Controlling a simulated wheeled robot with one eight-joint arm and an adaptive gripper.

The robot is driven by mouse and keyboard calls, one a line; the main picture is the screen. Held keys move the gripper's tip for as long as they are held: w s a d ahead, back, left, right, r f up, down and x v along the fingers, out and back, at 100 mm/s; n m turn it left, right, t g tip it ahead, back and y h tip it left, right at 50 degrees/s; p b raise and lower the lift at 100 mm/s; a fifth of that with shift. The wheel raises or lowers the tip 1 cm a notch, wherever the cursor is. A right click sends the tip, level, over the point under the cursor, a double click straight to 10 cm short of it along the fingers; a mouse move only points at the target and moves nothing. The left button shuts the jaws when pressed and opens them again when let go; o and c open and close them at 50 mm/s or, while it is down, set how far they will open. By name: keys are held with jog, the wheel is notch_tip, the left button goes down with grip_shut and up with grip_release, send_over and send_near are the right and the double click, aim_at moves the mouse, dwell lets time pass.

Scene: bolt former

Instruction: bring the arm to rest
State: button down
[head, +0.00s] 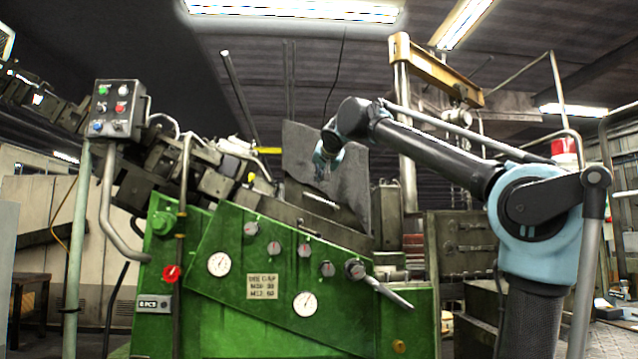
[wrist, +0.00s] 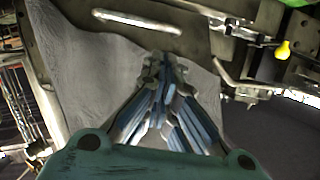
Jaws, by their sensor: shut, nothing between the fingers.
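My gripper (head: 322,168) is at the end of my raised arm, which reaches in from the right in the head view. It hangs in front of a grey metal plate on top of the green bolt former (head: 240,320). In the wrist view my gripper (wrist: 163,65) has its fingers together with nothing between them. The grey plate (wrist: 85,75) shows behind the fingers there. I cannot tell from these views how far the fingertips are from it.
A control box (head: 117,110) with buttons stands on a post at the left. A lever handle (head: 390,293) sticks out of the green front. A yellow crane arm (head: 440,70) stands behind my arm. A yellow knob (wrist: 283,50) shows in the wrist view.

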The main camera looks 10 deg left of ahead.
jog(key=s+d+f+g+h, duration=0.2)
jog(key=s+d+f, duration=0.1)
jog(key=d+f, duration=0.65)
jog(key=s+d+f+m+g+h, duration=0.1)
jog(key=s+d+f+h, duration=0.15)
jog(key=d+f, duration=0.7)
jog(key=s+d+f+g+h, duration=0.15)
jog(key=s+d+f, duration=0.25)
jog(key=f, duration=1.1)
jog(key=s+d+f+g, duration=0.2)
jog(key=s+f, duration=0.6)
jog(key=f, duration=0.4)
jog(key=s+d+f+n+g+y, duration=0.1)
jog(key=s+d+f+g, duration=0.1)
jog(key=s+f, duration=0.6)
jog(key=s+d+f+n+g, duration=0.1)
jog(key=s+d+f+g, duration=0.2)
jog(key=s+f, duration=0.5)
notch_tip(320, 180, down, 10)
jog(key=shift+s+d+r, duration=0.15)
jog(key=shift+s+r, duration=0.1)
jog(key=shift+s, duration=0.15)
